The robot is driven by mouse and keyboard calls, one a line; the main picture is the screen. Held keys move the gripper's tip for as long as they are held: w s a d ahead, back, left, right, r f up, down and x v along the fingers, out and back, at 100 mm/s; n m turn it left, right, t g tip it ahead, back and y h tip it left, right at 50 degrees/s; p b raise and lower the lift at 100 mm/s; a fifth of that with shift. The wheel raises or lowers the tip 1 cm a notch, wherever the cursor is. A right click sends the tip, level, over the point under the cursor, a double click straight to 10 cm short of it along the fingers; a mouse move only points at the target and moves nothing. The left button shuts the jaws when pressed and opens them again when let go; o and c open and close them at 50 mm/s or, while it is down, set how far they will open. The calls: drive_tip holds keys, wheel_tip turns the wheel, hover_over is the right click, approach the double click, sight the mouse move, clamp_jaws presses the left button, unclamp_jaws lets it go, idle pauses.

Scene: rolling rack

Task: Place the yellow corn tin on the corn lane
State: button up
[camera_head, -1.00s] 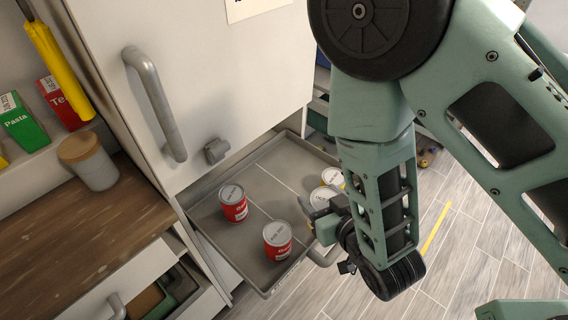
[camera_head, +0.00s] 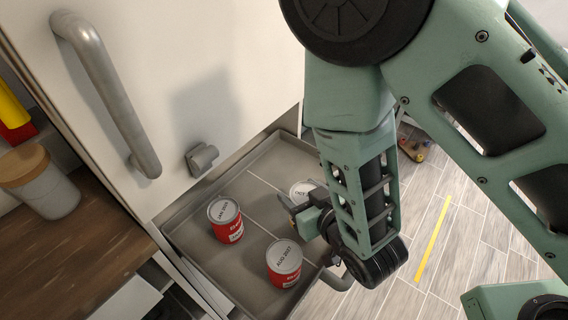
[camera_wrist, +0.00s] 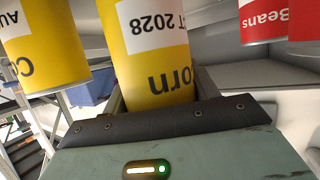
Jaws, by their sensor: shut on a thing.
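A yellow corn tin (camera_wrist: 155,55) stands between my gripper's fingers in the wrist view, its label upside down in the picture. In the head view a pale tin lid (camera_head: 302,191), probably of this tin, shows at the fingers. My gripper (camera_head: 306,212) is shut on it over the right part of the grey tray (camera_head: 262,205). A second yellow corn tin (camera_wrist: 45,50) is beside it at the left of the wrist view; my arm seems to hide it in the head view. Thin pale lines divide the tray into lanes. Whether the held tin touches the tray I cannot tell.
Two red tins, one farther (camera_head: 229,229) and one nearer (camera_head: 284,272), stand on the tray left of my gripper. Red beans tins (camera_wrist: 263,20) also show in the wrist view. A white cabinet front with a grey handle (camera_head: 110,90) rises behind the tray. A wooden counter (camera_head: 75,255) is at left.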

drive_tip(key=w+b, duration=0.1)
drive_tip(key=b, duration=0.1)
drive_tip(key=shift+w+a+f+b, duration=0.15)
drive_tip(key=shift+w+f+b, duration=0.2)
drive_tip(key=shift+w+b, duration=0.05)
drive_tip(key=shift+w+a+f+p, duration=0.45)
drive_tip(key=shift+w+a, duration=0.1)
drive_tip(key=shift+w, duration=1.9)
drive_tip(key=shift+w+a+f+p, duration=0.45)
drive_tip(key=shift+w+a, duration=0.1)
drive_tip(key=shift+w, duration=1.85)
drive_tip(key=shift+w+a+f+p, duration=0.45)
drive_tip(key=shift+w+a, duration=0.1)
drive_tip(key=shift+w, duration=1.9)
drive_tip(key=shift+f, duration=0.1)
drive_tip(key=shift+f, duration=0.15)
drive_tip(key=o, duration=1.4)
